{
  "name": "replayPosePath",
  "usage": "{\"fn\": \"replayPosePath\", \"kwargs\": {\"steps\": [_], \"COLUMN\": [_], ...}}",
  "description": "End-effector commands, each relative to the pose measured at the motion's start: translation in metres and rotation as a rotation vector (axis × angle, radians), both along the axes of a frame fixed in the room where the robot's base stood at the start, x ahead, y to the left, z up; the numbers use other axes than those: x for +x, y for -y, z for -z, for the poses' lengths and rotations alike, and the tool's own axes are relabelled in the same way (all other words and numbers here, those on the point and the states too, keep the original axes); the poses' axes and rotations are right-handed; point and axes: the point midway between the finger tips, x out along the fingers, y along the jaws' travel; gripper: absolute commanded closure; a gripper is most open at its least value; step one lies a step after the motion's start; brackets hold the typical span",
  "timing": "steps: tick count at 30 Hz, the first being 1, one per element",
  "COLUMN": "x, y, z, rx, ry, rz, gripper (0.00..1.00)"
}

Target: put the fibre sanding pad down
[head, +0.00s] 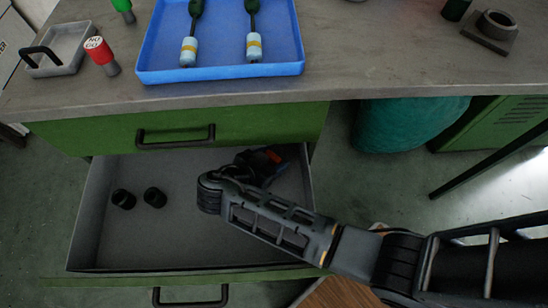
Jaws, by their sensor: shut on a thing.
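My gripper (262,162) is over the back right part of an open grey drawer (130,240), with my arm reaching in from the right. Most of the pad and the fingertips are hidden by the gripper body and the wrist. I cannot tell whether the pad touches the drawer floor.
Two black round parts (123,199) stand in the drawer's left half; its front left floor is clear. Above is a shut green drawer (235,125). The bench top holds a blue tray (220,71) with two handled tools, a red-capped gauge (99,50) and a grey tray (63,70).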

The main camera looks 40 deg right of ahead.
Motion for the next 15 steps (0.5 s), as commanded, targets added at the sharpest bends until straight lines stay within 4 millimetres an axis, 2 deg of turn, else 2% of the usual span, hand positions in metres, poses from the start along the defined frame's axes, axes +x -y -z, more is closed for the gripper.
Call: {"fn": "replayPosePath", "kwargs": {"steps": [1, 4, 14, 15], "x": [0.000, 0.001, 0.001, 0.001], "y": [0.009, 0.007, 0.007, 0.007], "z": [0.000, 0.012, 0.015, 0.015], "rx": [-0.001, -0.001, 0.000, 0.000], "ry": [-0.001, -0.002, -0.001, -0.001], "rz": [0.003, -0.002, -0.001, -0.001], "gripper": [0.78, 0.78, 0.78, 0.40]}}
